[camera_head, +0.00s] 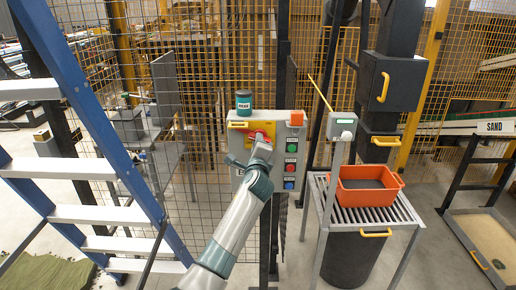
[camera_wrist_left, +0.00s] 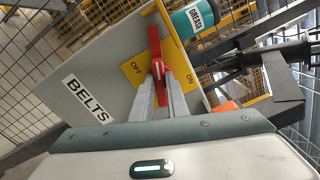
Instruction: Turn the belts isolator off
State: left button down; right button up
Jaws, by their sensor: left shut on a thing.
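The belts isolator is a red handle (camera_wrist_left: 154,42) on a yellow plate (camera_wrist_left: 179,54) marked OFF and ON, on a grey panel labelled BELTS (camera_wrist_left: 115,62). In the head view its red part (camera_head: 262,129) shows at the upper left of the grey control box (camera_head: 298,131). My left gripper (camera_wrist_left: 160,76) is shut on the red handle, its two pale fingers meeting at it. In the head view my left gripper (camera_head: 259,145) reaches up to the box and partly hides the plate. In the wrist view the red bar lies between the OFF and ON words. My right gripper is not in view.
A grease tin (camera_head: 243,103) stands on top of the box. Green, red and blue buttons (camera_head: 290,168) run down its right side. A blue ladder (camera_head: 82,105) stands at left. An orange crate (camera_head: 365,186) sits on a slatted stand (camera_head: 340,214) at right. Mesh fencing is behind.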

pick_arm(q)
jog(key=n+b, duration=0.2)
jog(key=n, duration=0.2)
jog(key=shift+f, duration=0.2)
jog(key=c, duration=1.7)
grip_release()
jog(key=shift+a, duration=0.1)
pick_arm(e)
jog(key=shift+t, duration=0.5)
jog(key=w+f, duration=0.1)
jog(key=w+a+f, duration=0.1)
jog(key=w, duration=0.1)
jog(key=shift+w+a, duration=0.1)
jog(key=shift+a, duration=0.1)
pick_arm(q)
jog(key=shift+s, duration=0.1)
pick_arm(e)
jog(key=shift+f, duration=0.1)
